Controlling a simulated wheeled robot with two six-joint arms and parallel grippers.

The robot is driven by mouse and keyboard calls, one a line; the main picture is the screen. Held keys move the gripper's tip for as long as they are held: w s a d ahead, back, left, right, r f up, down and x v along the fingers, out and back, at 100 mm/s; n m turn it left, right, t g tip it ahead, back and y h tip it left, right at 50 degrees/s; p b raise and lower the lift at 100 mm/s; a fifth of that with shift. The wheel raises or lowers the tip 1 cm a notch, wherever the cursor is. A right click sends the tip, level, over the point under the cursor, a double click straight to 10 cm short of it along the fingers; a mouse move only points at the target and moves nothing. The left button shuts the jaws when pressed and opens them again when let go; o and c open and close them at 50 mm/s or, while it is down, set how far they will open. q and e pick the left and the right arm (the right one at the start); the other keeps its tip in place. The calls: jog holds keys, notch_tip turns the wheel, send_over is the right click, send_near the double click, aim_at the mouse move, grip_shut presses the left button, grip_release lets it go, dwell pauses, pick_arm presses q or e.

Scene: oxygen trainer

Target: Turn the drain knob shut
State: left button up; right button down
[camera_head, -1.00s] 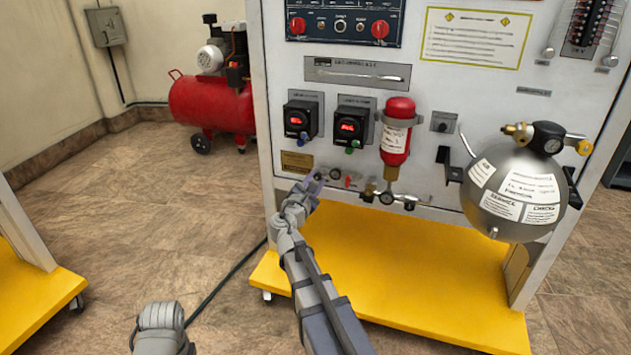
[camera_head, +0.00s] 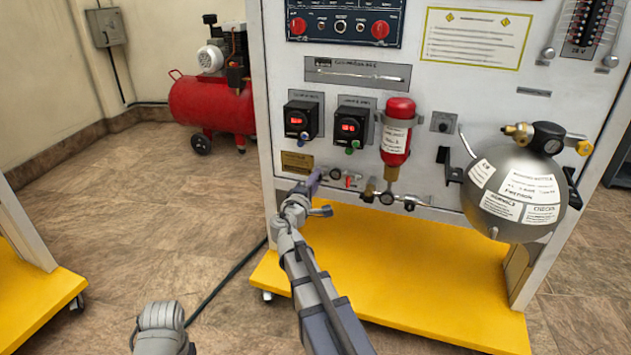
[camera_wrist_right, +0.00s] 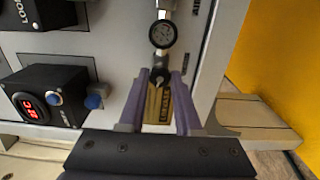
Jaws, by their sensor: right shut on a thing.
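The drain knob (camera_wrist_right: 160,77) is a small dark knob with a light pointer mark in the right wrist view. It sits between the tips of the two purple fingers of my right gripper (camera_wrist_right: 156,80), which is shut on it. In the head view my right gripper (camera_head: 314,180) is at the lower left of the white panel, and its fingers and wrist hide the knob there. A round gauge (camera_wrist_right: 163,34) sits just beyond the knob, in line with it. My left gripper's fingers do not show.
A red cylinder (camera_head: 396,140) and a row of small fittings (camera_head: 388,198) are to the right of my right gripper. Two black display boxes (camera_head: 301,120) are above it. A silver sphere (camera_head: 513,190) hangs at the right. The yellow base (camera_head: 400,270) lies below.

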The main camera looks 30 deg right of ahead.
jog(key=shift+s+m, duration=0.1)
jog(key=shift+m, duration=7.5)
jog(key=c, duration=0.6)
grip_release()
jog(key=v, duration=0.7)
jog(key=shift+s+a, duration=0.25)
